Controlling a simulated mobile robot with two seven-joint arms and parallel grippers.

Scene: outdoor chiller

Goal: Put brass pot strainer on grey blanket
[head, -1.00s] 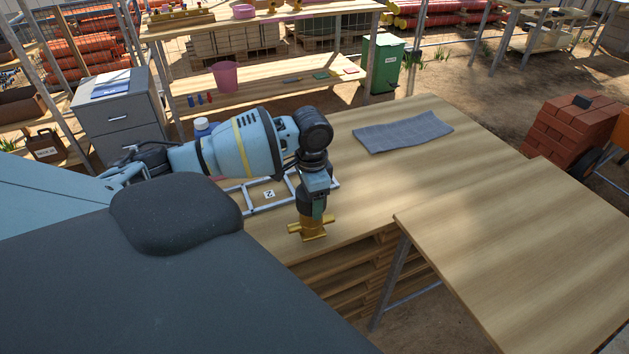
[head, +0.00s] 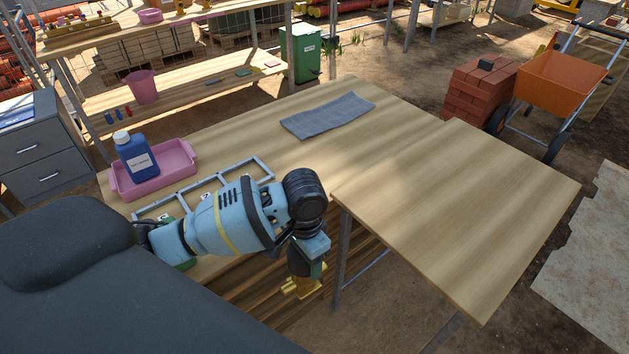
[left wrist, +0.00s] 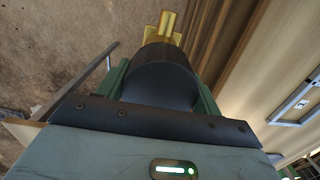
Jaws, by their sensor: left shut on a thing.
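My left gripper (head: 303,274) is shut on the brass pot strainer (head: 301,288). It holds the strainer pointing down, off the front edge of the wooden table, with stacked boards behind it. The strainer also shows in the left wrist view (left wrist: 163,27), beyond a dark round part between the green fingers; the rest of it is hidden. The grey blanket (head: 328,115) lies flat on the far part of the table, up and to the right of the gripper and well apart from it. My right gripper is not in view.
A pink tray (head: 178,163) with a blue bottle (head: 135,157) stands at the table's left. A grey metal frame (head: 232,178) lies behind my left arm. A second wooden table (head: 460,210) adjoins on the right, bare. The wood around the blanket is clear.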

